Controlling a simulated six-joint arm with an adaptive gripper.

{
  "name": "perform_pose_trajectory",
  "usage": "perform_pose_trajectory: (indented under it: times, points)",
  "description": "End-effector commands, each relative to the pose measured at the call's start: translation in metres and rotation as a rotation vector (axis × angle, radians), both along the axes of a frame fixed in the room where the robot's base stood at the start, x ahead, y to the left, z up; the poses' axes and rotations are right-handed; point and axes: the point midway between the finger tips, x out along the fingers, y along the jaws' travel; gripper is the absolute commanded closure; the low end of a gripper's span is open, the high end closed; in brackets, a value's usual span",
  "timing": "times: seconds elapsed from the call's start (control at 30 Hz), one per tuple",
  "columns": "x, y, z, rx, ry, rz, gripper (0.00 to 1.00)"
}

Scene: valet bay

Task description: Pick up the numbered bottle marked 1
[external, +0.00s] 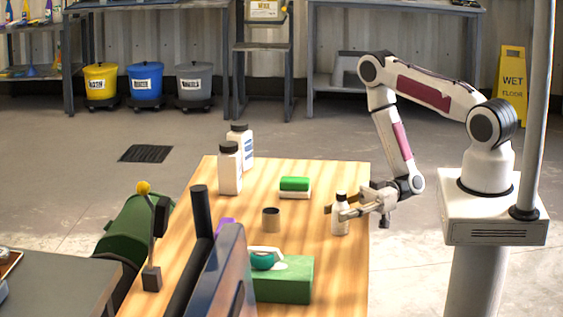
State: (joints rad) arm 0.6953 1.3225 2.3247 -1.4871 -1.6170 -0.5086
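A small white bottle (340,226) with a dark cap is upright near the table's right edge. My gripper (343,209) reaches in from the right with its fingers at the bottle's upper part. I cannot tell whether the fingers press on it or stand apart, or whether its base touches the table. Two larger white bottles with black caps stand at the back left, a front one (229,175) and one behind it (243,146), partly hidden. No number is readable on any bottle.
The wooden table (325,270) also holds a green-and-white block (294,187), a small dark cup (271,219) and a green box (290,281) with a teal item and white cloth on top. Dark panels (215,275) block the front left. The back right of the table is clear.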

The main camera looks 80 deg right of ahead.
Motion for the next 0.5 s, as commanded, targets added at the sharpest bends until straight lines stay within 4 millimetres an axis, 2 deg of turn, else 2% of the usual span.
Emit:
perform_pose_trajectory:
  times: [0.03,0.07,0.1,0.5]
  points:
    - [0.0,0.0,0.0,0.0,0.0,0.0,0.86]
    - [0.0,0.0,0.0,0.0,0.0,0.0,0.94]
    - [0.0,0.0,0.0,0.0,0.0,0.0,0.95]
    - [0.0001,-0.0001,0.0018,0.001,-0.001,0.0,0.95]
